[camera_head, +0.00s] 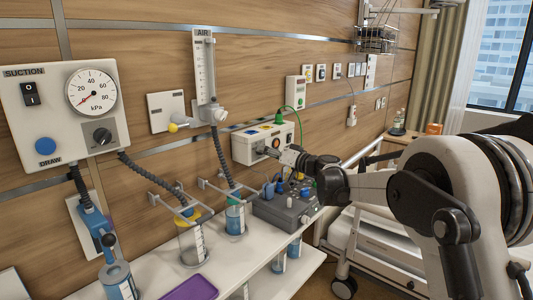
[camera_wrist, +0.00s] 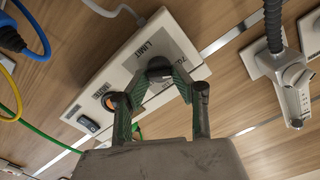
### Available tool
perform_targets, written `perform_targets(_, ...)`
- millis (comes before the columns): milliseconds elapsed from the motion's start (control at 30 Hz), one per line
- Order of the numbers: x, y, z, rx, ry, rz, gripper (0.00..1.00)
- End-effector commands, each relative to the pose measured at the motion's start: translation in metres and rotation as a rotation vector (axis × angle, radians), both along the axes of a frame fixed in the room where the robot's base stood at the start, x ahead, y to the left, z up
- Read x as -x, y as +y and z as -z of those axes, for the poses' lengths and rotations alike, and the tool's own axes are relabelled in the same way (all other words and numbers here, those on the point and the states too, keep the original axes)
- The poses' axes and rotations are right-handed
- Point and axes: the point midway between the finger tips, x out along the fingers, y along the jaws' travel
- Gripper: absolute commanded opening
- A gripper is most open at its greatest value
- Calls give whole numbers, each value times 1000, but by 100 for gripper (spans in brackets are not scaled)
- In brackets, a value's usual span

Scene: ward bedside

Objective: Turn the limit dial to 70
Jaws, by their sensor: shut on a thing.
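The limit dial (camera_wrist: 158,68) is a dark round knob on a white wall box (camera_wrist: 125,62), next to the printed word LIMIT and a "70" mark. My gripper (camera_wrist: 162,80) is shut on the dial, with one green-lined finger on each side of it in the wrist view. The fingers hide part of the dial, and I cannot make out where its pointer stands. In the head view the same box (camera_head: 241,149) is on the wall at the middle, and my gripper (camera_head: 268,151) reaches its front from the right, covering the dial.
A suction panel (camera_head: 60,115) and an air flowmeter (camera_head: 204,70) are on the wall to the left. A grey device (camera_head: 285,212) with cables and jars stand below on the white shelf (camera_head: 255,258).

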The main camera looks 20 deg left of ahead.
Motion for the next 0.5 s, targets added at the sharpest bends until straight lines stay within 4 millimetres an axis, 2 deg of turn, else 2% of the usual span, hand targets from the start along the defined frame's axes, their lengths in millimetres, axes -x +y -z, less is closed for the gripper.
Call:
perform_targets(200, 1, 0, 0, 39, -99, -1, 0)
perform_targets(500, 1, 0, 0, 60, -154, -1, 0)
